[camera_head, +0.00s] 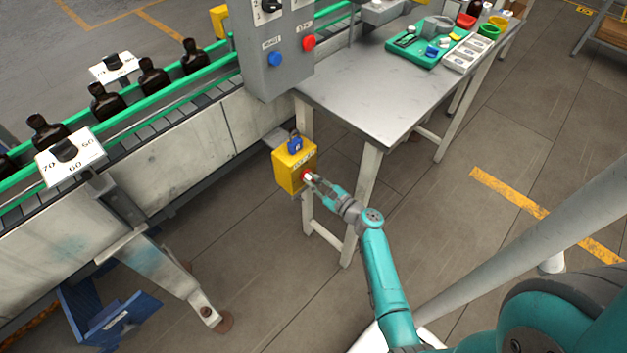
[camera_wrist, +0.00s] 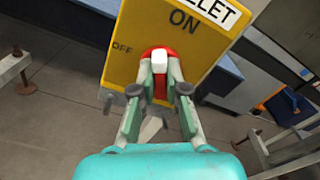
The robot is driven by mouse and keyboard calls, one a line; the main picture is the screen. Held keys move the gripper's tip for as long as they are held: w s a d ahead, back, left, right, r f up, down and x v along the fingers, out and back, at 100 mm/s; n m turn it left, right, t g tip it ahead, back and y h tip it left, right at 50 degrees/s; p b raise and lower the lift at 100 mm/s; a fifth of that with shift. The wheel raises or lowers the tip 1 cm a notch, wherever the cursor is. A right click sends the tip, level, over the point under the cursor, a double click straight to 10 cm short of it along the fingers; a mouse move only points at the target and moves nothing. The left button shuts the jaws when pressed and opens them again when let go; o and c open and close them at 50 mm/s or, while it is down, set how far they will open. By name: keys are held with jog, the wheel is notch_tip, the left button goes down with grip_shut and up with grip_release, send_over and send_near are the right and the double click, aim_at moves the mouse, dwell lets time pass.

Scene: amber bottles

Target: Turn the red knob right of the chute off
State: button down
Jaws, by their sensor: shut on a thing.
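A yellow switch box (camera_head: 287,170) hangs beside the table's near leg, below the grey control cabinet. In the wrist view the box (camera_wrist: 140,30) reads ON at the top and OFF at the left. Its red knob (camera_wrist: 160,91) has a white bar (camera_wrist: 159,62) across its face. My gripper (camera_wrist: 164,80) is shut on the knob, one finger on each side. In the head view my gripper (camera_head: 312,181) meets the box's right face, and the knob (camera_head: 305,176) shows small there. The fingers partly hide the knob; I cannot tell its exact setting.
A blue padlock (camera_head: 295,143) sits on top of the box. The grey cabinet (camera_head: 273,50) carries a blue and a red button. A conveyor (camera_head: 190,140) with dark bottles runs along the left. The steel table (camera_head: 370,100) stands right of the box. Open floor lies in front.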

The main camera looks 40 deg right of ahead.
jog(key=n, duration=0.6)
jog(key=shift+a+f+n, duration=0.1)
jog(key=shift+a+n, duration=0.05)
jog(key=shift+n, duration=0.15)
jog(key=n, duration=0.5)
jog(key=shift+f+n, duration=0.1)
jog(key=shift+n, duration=0.2)
jog(key=c, duration=1.2)
grip_release()
jog(key=s, duration=1.2)
jog(key=shift+d, duration=0.2)
